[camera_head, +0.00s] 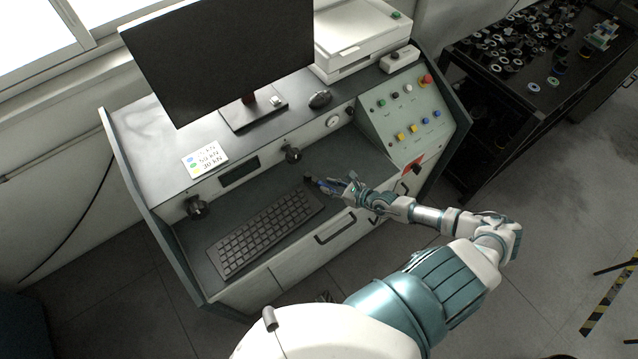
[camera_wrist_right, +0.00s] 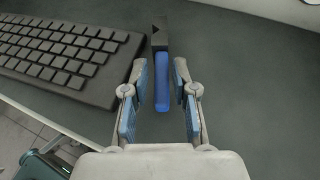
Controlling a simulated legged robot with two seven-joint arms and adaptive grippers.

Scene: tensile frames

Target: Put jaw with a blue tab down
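The jaw is a dark block (camera_wrist_right: 160,38) with a long blue tab (camera_wrist_right: 162,82) pointing back toward my right wrist. In the head view the jaw (camera_head: 309,180) is small, at the right end of the keyboard on the desk's lower ledge. It appears to lie on the ledge. My right gripper (camera_head: 336,187) is at the tab. In the right wrist view its fingers (camera_wrist_right: 162,70) stand on both sides of the tab with narrow gaps, open and not closed on it. My left gripper is not in view.
A black keyboard (camera_head: 265,232) lies just left of the jaw. A black table with several round parts (camera_head: 515,50) stands at the far right. The ledge (camera_wrist_right: 245,75) right of the jaw is clear.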

